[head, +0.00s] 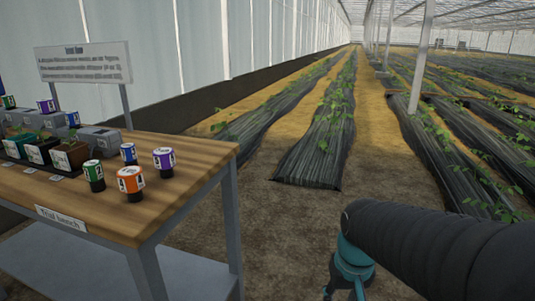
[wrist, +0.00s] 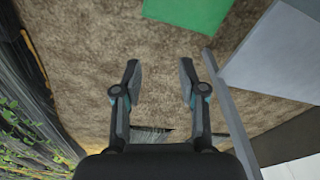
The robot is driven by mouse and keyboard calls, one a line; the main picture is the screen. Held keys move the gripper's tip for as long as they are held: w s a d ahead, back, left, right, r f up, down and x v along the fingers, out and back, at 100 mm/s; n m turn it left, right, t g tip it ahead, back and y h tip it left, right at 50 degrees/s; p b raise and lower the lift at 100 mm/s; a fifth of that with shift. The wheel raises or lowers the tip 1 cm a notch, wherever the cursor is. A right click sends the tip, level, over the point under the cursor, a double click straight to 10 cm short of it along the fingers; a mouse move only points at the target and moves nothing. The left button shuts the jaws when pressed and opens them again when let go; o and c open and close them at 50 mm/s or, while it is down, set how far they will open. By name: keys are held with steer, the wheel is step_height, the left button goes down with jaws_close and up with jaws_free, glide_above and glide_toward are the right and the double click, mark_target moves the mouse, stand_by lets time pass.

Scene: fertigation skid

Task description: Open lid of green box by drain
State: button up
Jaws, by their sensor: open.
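A flat green surface (wrist: 188,12) shows at the top edge of the wrist view, cut off by the frame. It may be the green box, but I cannot tell its lid, handle or sides. My gripper (wrist: 160,75) is open and empty, its two fingers apart over bare brown ground, with the green surface beyond the fingertips. No drain shows in either view, and the green box is not in the head view.
A grey bar (wrist: 232,115) and grey panel (wrist: 275,50) lie right of my gripper in the wrist view. Covered plant rows (head: 318,145) run ahead.

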steer(key=s+r+t, duration=0.3)
steer(key=s+r, duration=0.3)
steer(key=s, duration=0.2)
steer(key=shift+s+d+r+t+p, duration=0.3)
steer(key=shift+d+r+p, duration=0.05)
steer(key=shift+p, duration=0.1)
steer(key=shift+s+r, duration=0.1)
steer(key=shift+r, duration=0.2)
steer(key=shift+c, duration=0.4)
steer(key=shift+r, duration=0.2)
jaws_close()
steer(key=shift+s, duration=0.15)
